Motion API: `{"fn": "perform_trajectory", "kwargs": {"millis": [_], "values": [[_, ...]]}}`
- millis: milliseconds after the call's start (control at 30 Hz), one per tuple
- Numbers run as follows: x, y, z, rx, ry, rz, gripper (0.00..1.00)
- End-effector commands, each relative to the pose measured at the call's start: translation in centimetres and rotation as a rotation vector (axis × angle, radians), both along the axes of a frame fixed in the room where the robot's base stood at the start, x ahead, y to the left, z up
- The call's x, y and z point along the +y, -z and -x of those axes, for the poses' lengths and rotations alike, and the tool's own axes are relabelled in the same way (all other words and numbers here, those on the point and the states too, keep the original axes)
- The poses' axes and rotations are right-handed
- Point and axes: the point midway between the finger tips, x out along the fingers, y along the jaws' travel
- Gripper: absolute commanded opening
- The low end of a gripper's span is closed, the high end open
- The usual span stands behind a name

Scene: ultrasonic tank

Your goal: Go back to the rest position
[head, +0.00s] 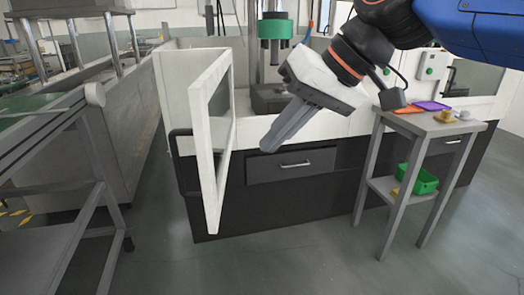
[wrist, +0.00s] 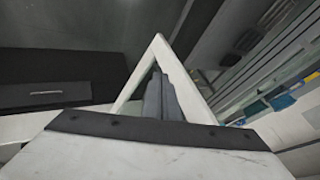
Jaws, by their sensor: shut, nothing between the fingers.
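My gripper (head: 270,145) is shut and empty, pointing down and to the left in front of the white bench in the head view. Its grey fingers also show close together in the wrist view (wrist: 160,90). A white framed door (head: 207,150) stands open just left of the gripper. In the wrist view the white door frame (wrist: 131,85) rises behind the fingers. I cannot tell how much gap lies between the fingers and the frame.
A small grey side table (head: 466,127) at right holds an orange item, a purple tray (head: 432,106) and small pieces. A green bin (head: 424,182) sits on its lower shelf. A drawer (head: 292,165) is behind the gripper. A metal rack (head: 60,205) stands at left. The front floor is clear.

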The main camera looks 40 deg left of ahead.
Motion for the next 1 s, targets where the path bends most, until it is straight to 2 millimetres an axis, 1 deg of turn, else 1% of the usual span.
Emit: {"fn": "perform_trajectory", "kwargs": {"millis": [33, 100, 233, 467, 567, 667, 767, 800, 867, 900, 967, 1000], "values": [[-0.4, -0.5, 0.0, -0.001, 0.001, -0.002, 0.0], [-0.7, -1.0, 0.0, 0.001, 0.001, 0.0, 0.0], [-1.1, -1.4, 0.0, 0.001, 0.001, 0.0, 0.0], [-1.5, -1.4, -0.2, -0.001, 0.007, 0.002, 0.0], [-3.1, -0.9, -1.4, -0.009, 0.041, 0.009, 0.0], [-6.1, 0.3, -3.5, -0.025, 0.106, 0.027, 0.0], [-10.2, 1.9, -5.9, -0.046, 0.189, 0.049, 0.0], [-11.8, 2.6, -6.7, -0.053, 0.222, 0.059, 0.0], [-14.3, 3.7, -7.8, -0.065, 0.272, 0.075, 0.0], [-16.0, 4.3, -8.4, -0.072, 0.304, 0.085, 0.0], [-18.5, 5.4, -9.2, -0.084, 0.353, 0.101, 0.0], [-20.2, 6.2, -9.7, -0.09, 0.384, 0.112, 0.0]]}}
